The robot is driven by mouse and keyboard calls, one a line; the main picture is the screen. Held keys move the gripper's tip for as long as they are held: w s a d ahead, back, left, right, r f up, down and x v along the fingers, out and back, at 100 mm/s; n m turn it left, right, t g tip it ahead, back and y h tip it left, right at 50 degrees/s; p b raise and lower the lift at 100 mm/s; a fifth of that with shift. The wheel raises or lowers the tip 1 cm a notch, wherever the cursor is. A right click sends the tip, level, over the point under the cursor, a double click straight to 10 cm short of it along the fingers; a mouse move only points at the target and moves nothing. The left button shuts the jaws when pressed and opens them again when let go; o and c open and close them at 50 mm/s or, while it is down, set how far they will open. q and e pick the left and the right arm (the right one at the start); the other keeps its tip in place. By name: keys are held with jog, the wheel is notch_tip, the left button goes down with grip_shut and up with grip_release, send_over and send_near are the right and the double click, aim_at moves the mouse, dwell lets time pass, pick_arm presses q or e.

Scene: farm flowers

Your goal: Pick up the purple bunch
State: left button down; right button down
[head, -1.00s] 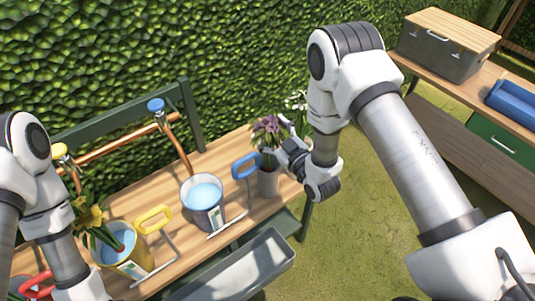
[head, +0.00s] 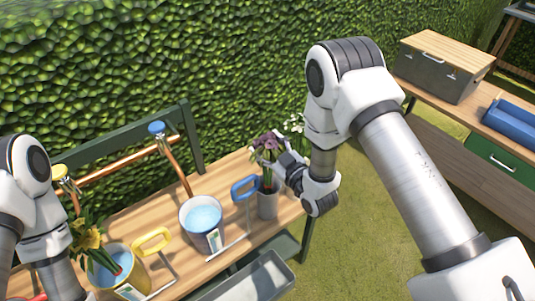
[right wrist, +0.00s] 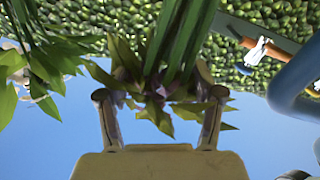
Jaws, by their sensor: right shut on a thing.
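The purple bunch (head: 268,143) stands upright over the grey cup (head: 267,206) at the right end of the wooden bench. Its green stems run down towards the cup; their lower ends are hidden. My right gripper (head: 270,163) reaches in from the right and is shut on the bunch. In the right wrist view the purple bunch (right wrist: 160,88) sits between both fingers, with stems running up the picture. My left arm shows at the left edge of the head view, but its gripper is out of view.
A white bunch (head: 295,123) is just behind. A bucket with blue water (head: 202,222) stands left of the cup, and a yellow bunch (head: 86,240) leans in a yellow bucket (head: 130,272). A blue handle (head: 244,186) is beside the cup. A hedge closes the back.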

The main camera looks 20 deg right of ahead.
notch_tip(320, 180, up, 16)
jog(key=b, duration=0.1)
jog(key=shift+r+b, duration=0.15)
jog(key=shift+b, duration=0.2)
notch_tip(320, 180, up, 3)
jog(key=shift+s+f+p, duration=0.1)
jog(key=shift+f+p, duration=0.1)
jog(key=shift+p, duration=0.7)
